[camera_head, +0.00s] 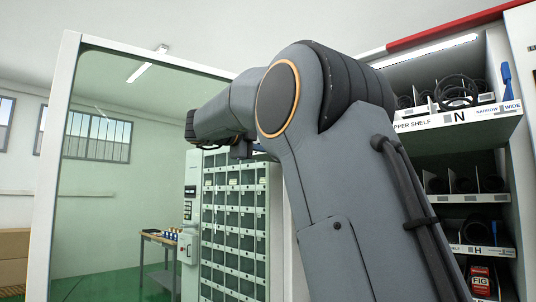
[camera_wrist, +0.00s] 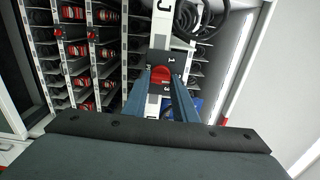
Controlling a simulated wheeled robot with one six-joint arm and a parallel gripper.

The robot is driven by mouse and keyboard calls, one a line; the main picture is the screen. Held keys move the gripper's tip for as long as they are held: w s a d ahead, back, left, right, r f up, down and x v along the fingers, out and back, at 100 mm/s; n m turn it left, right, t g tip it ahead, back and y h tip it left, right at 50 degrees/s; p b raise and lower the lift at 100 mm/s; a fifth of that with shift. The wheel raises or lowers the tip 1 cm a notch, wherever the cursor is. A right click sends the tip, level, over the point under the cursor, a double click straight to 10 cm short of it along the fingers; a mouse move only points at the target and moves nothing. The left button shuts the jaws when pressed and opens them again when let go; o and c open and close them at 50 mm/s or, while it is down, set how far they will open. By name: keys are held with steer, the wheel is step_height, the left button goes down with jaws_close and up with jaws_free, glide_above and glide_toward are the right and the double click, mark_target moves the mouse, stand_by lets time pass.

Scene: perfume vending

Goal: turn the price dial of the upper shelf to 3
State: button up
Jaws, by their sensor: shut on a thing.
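In the wrist view, the red price dial (camera_wrist: 161,75) sits on a small black plate on a white shelf strip (camera_wrist: 153,105). A 1 and a 3 are legible on the plate; I cannot tell which number the dial points to. My gripper (camera_wrist: 162,78) is shut on the dial, with one blue-grey finger on each side of it. In the head view, the upper shelf (camera_head: 462,121) is at the right, with its lettered front strip. My gripper and this dial do not show there, and my arm covers the middle of the picture.
Black cables (camera_wrist: 198,18) lie on the shelf near the dial. Lower shelves with red and black items (camera_wrist: 72,50) run to the left in the wrist view. In the head view, a grey-green locker cabinet (camera_head: 235,220) and a large glass panel (camera_head: 110,190) stand to the left.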

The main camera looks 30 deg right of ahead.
steer(key=m+b, duration=1)
steer(key=m, duration=0.1)
steer(key=shift+w+f, duration=0.1)
steer(key=shift+f, duration=0.2)
steer(key=shift+m+b, duration=0.3)
steer(key=shift+m, duration=0.1)
steer(key=shift+r, duration=0.1)
steer(key=o, duration=1)
steer(key=shift+o, duration=0.2)
steer(key=b+v, duration=0.1)
steer(key=v, duration=0.7)
